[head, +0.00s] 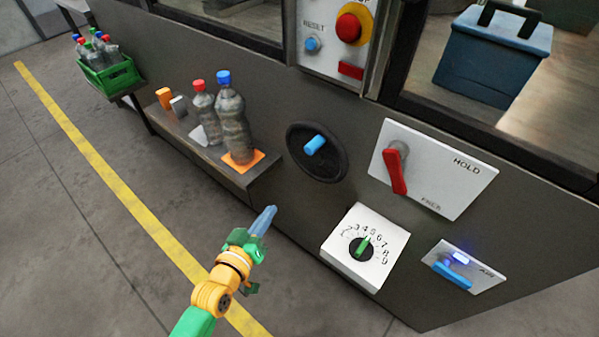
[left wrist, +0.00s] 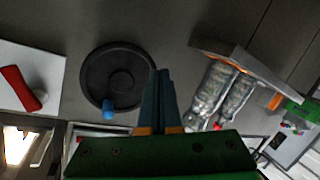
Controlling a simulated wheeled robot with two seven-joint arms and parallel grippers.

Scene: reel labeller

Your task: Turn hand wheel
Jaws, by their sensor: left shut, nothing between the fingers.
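The hand wheel (head: 330,165) is a black disc with a blue handle knob (head: 314,145), mounted on the dark front panel of the machine. In the left wrist view the wheel (left wrist: 121,72) faces the camera, with its blue knob (left wrist: 109,110) near the rim. My left gripper (head: 271,210) is shut and empty, below and left of the wheel in the head view, apart from it. In the left wrist view its closed fingers (left wrist: 160,75) overlap the wheel's right edge. My right gripper is not in view.
A red HOLD lever (head: 396,172), a numbered dial (head: 364,247) and a blue AIR lever (head: 453,273) sit right of and below the wheel. A shelf (head: 215,160) with bottles juts out left of it. Open floor lies below.

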